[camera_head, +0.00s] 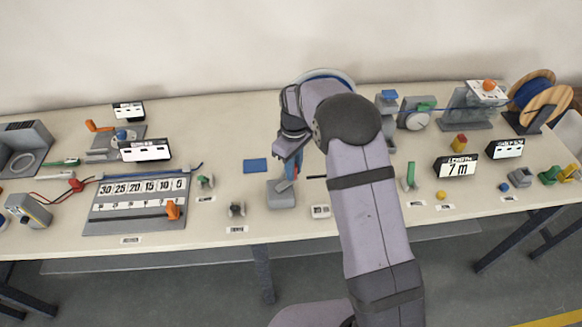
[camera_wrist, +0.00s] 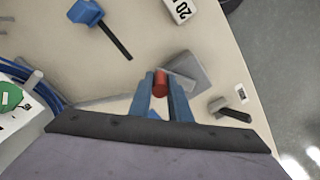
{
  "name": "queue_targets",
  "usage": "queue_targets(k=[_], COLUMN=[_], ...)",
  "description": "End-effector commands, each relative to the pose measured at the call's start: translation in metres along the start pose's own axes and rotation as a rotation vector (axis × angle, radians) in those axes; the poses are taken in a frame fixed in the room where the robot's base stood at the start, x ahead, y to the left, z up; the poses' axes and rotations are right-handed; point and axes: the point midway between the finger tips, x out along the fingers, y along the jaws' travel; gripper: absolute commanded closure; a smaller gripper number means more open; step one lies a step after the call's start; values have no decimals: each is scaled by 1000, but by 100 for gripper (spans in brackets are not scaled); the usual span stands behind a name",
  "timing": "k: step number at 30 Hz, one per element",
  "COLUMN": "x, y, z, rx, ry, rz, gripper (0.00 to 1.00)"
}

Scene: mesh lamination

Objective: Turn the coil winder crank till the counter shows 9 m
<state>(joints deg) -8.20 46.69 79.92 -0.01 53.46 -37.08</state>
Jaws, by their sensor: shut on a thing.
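My gripper (camera_head: 290,172) is low over the middle of the table. In the wrist view its two blue fingers (camera_wrist: 160,92) are shut on a red handle (camera_wrist: 160,83), which appears to be the crank grip. A grey block (camera_wrist: 182,72) is beside the handle; it also shows in the head view (camera_head: 282,197). A black counter sign (camera_head: 457,168) right of my arm reads 7 m. A blue coil (camera_wrist: 18,72) shows at the left of the wrist view. My arm hides much of the winder in the head view, and how crank and coil connect cannot be seen.
A blue tool with a black bar (camera_wrist: 92,14) lies close by. A black-handled part (camera_wrist: 233,110) stands near the table edge. A number board (camera_head: 130,215) is to the left, and a wooden cable reel (camera_head: 550,103) is at the far right.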

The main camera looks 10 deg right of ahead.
Motion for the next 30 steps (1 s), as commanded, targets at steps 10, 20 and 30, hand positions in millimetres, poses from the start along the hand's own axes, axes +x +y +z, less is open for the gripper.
queue_targets(k=[10,20,30], x=[-1,-2,-1], y=[-6,-16,-30], z=[16,28,37], rx=[332,644,965], ry=[4,4,4], rz=[1,1,0], gripper=[100,100,100])
